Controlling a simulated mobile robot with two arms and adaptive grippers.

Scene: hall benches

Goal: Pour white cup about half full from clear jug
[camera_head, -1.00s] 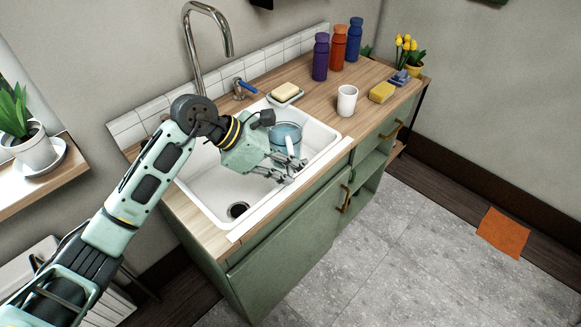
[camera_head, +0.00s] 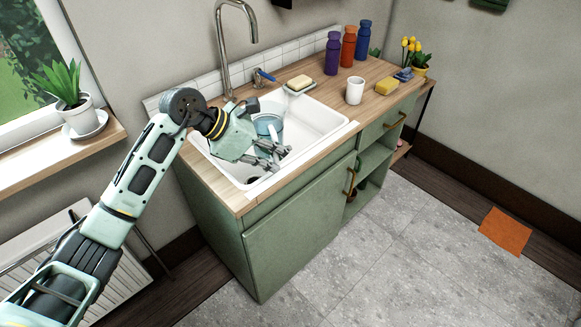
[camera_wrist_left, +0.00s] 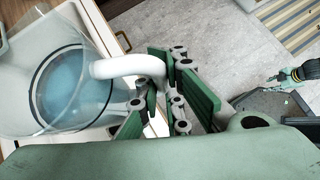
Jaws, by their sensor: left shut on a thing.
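The clear jug (camera_head: 268,125) holds bluish water and has a pale handle. It is over the sink basin in the head view, partly hidden behind my left gripper (camera_head: 274,156). In the left wrist view the jug (camera_wrist_left: 72,88) fills the left side, and my left gripper (camera_wrist_left: 165,95) is shut on its handle (camera_wrist_left: 128,66). I cannot tell how far the jug is above the basin floor. The white cup (camera_head: 355,90) stands upright on the wooden counter, right of the sink; its inside level cannot be made out. My right gripper (camera_wrist_left: 272,79) shows small at the wrist view's right edge.
The white sink (camera_head: 318,121) has a curved tap (camera_head: 224,45) behind it. A soap dish (camera_head: 299,88), yellow sponge (camera_head: 387,87) and several bottles (camera_head: 348,47) stand on the counter (camera_head: 330,86). Counter around the cup is mostly clear.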

